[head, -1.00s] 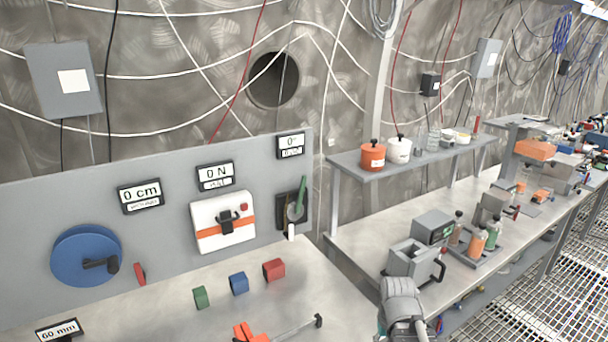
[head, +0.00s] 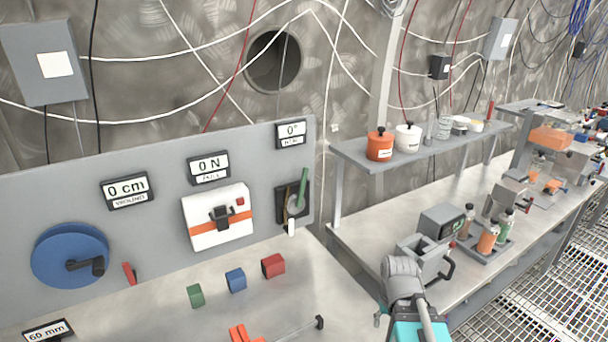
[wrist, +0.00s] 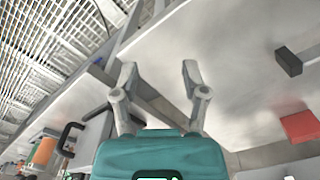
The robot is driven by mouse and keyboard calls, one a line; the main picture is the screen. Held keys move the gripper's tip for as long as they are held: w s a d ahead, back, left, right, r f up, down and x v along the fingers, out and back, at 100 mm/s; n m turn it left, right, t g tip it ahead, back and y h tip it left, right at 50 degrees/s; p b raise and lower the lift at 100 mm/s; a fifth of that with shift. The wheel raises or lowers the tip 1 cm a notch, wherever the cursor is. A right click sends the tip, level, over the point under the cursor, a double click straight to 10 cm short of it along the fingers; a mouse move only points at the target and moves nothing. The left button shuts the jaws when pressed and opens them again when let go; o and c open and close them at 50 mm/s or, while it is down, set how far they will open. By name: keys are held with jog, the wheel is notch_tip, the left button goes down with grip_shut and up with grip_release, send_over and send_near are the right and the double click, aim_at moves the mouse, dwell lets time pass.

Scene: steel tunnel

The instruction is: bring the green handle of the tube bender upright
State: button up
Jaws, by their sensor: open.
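The tube bender (head: 291,207) is mounted at the right end of the grey panel, under a display reading 0°. Its green handle (head: 303,188) points up, leaning slightly to the right at the top. A white grip (head: 291,227) hangs below it.
The panel also carries a blue wheel (head: 70,256) and a white box with an orange stripe (head: 218,217). Green, blue and red blocks (head: 273,265) sit on the bench. A shelf (head: 350,154) with pots and a second bench with a grey machine (head: 440,224) stand to the right.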

jog(key=shift+w, duration=0.1)
jog(key=w+a+r+n+t+y+p, duration=0.2)
jog(key=w+a+r+n+t+y, duration=0.1)
jog(key=w+a+r+y, duration=0.25)
jog(key=w+a+r+n+t+y+p, duration=0.1)
jog(key=w+a+r+n+t+y, duration=0.2)
jog(key=w+a, duration=0.4)
jog(key=w+a+r+t+y+p, duration=0.1)
jog(key=w+r+t, duration=0.3)
jog(key=r, duration=0.4)
jog(key=w+a+r+m+t+y+p, duration=0.1)
jog(key=w+r+t, duration=0.3)
jog(key=r, duration=0.4)
jog(key=shift+w+a+r+m+t+p, duration=0.3)
jog(key=shift+a+t+p, duration=0.1)
jog(key=shift+a+p, duration=0.35)
jog(key=shift+a, duration=0.1)
